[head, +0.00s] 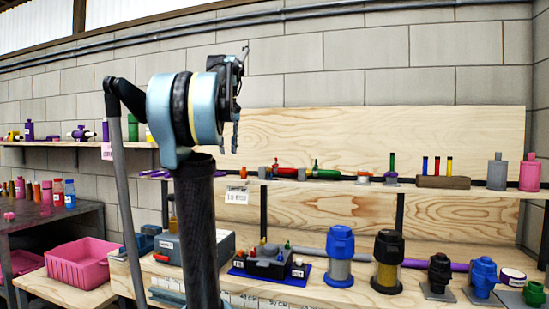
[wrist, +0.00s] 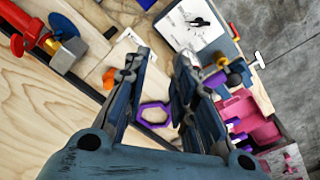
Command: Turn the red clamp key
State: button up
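I cannot tell for sure which part is the red clamp key. In the head view a small red upright piece (head: 276,164) stands on the wooden shelf, right of my gripper. In the wrist view a red cylindrical part (wrist: 27,25) with a red-orange end lies at the upper left, apart from my fingers. My gripper (wrist: 163,60) is open with nothing between its fingers. In the head view my gripper (head: 236,138) points down, just above the shelf's left part.
The wooden shelf (head: 345,188) holds several parts in a row. A purple hexagonal ring (wrist: 153,114) shows between my fingers in the wrist view. Blue and black-yellow cylinders (head: 340,258) stand on the lower bench. A pink bin (head: 83,262) stands at left.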

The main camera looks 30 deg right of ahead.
jog(key=d+r+m, duration=0.1)
jog(key=d+r, duration=0.9)
jog(key=d, duration=0.2)
notch_tip(320, 180, up, 4)
jog(key=m, duration=0.1)
send_over(276, 160)
jog(key=w+d, duration=0.1)
jog(key=w, duration=0.1)
jog(key=shift+g, duration=0.3)
jog(key=shift+s+f, duration=0.1)
jog(key=shift+f, duration=8.65)
grip_shut()
